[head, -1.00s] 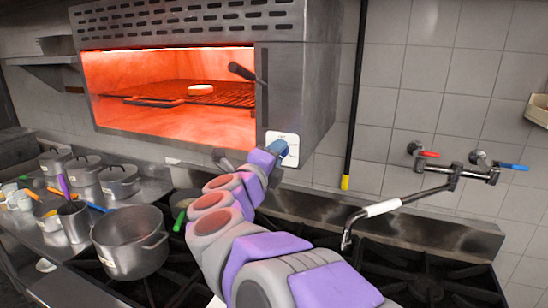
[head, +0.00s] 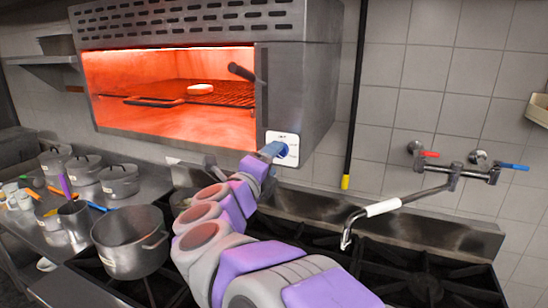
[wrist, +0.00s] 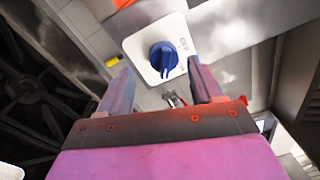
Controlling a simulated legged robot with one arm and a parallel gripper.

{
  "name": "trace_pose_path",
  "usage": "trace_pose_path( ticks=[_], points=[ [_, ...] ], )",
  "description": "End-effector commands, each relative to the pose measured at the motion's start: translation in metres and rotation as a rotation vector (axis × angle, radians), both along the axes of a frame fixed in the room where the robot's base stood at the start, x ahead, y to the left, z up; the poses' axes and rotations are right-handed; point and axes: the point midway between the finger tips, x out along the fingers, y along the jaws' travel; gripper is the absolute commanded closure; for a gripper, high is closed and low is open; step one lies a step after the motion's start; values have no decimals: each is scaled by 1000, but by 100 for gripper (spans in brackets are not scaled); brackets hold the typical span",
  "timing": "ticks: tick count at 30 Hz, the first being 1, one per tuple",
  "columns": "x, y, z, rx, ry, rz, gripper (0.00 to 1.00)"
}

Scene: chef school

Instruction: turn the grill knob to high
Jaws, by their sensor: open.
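The grill (head: 190,120) is a steel wall unit with a glowing orange inside. Its blue knob (wrist: 164,58) sits on a white square plate (wrist: 143,42) at the lower right of the grill's front. In the head view the knob (head: 281,150) is partly covered by my gripper (head: 273,150). In the wrist view my gripper (wrist: 160,84) is open, with one finger to the lower left of the knob and the other to its lower right. The knob lies just beyond the fingertips, and nothing is held.
A grill handle (head: 242,72) sticks out above the knob. A pot filler tap (head: 384,207) is on the tiled wall to the right. A large pot (head: 131,243) and several lidded pots stand at the left. Burners (head: 425,287) lie below.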

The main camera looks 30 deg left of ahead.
Motion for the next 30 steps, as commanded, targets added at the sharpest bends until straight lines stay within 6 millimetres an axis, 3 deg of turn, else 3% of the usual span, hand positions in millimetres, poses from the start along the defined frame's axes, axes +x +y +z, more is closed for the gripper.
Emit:
trace_pose_path(
  ticks=[12,18,24,30],
  points=[
    [-94,-5,-5,1,3,7,34],
    [-127,-7,-9,0,4,6,34],
    [-141,-9,-11,1,3,1,34],
    [-143,-10,-11,2,3,0,34]
  ],
)
